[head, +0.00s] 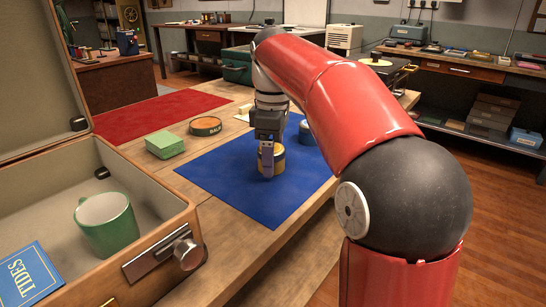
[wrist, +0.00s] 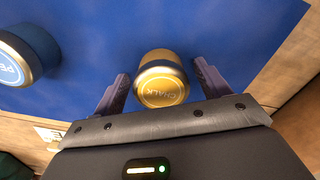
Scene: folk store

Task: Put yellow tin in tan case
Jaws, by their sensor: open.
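The yellow tin (head: 277,161) stands on a blue mat (head: 225,178) on the wooden table. In the wrist view the tin (wrist: 162,82) has a lid marked CHALK. My gripper (head: 266,165) is at the tin and partly hides it in the head view. In the wrist view my gripper (wrist: 162,84) is open, with one finger on each side of the tin and a visible gap on both sides. The tan case (head: 160,228) is open at the left, its lid raised. It holds a green mug (head: 106,224) and a blue TIDES book (head: 31,277).
A blue-grey tin (head: 306,131) stands on the mat, right of the yellow tin; it also shows in the wrist view (wrist: 28,54).

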